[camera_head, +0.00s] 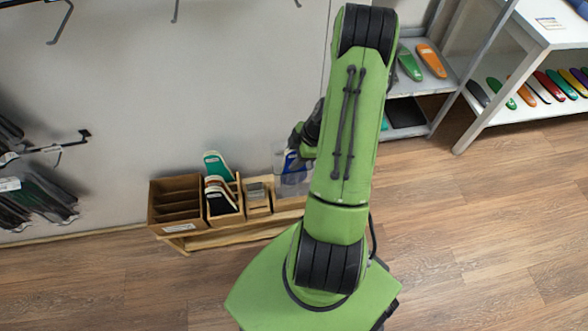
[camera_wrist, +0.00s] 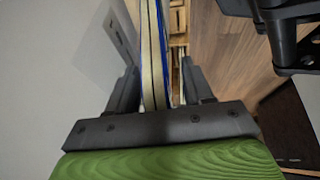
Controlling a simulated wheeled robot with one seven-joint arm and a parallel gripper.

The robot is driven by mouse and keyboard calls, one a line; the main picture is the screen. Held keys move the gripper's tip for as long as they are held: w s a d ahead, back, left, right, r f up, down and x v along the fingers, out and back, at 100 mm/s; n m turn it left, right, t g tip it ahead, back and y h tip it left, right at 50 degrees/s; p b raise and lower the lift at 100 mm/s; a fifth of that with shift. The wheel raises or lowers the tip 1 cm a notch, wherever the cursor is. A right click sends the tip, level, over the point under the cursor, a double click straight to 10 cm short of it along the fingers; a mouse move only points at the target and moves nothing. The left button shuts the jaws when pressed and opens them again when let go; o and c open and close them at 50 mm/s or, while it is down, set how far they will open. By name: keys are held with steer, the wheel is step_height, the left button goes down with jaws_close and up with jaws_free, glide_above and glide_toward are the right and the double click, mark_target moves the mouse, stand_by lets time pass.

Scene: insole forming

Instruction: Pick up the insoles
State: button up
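My gripper (camera_wrist: 158,66) points down at the insoles, with one finger on each side of them in the wrist view. The insoles (camera_wrist: 153,45) show edge-on as upright pale and blue layers. A gap shows between them and the right finger, so the gripper looks open around them. The left finger is closer to them, and I cannot tell whether it touches. In the head view, blue insoles (camera_head: 291,161) stand in a clear holder at the right of the low wooden stand, just below my gripper, which my arm partly hides.
The wooden stand (camera_head: 215,238) against the grey wall carries a divided box (camera_head: 176,204), a box with green and white insoles (camera_head: 219,180) and a small box (camera_head: 257,198). White shelves (camera_head: 540,45) with several coloured insoles stand at right. Hooks hang at left. Floor in front is clear.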

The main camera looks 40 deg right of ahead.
jaws_close()
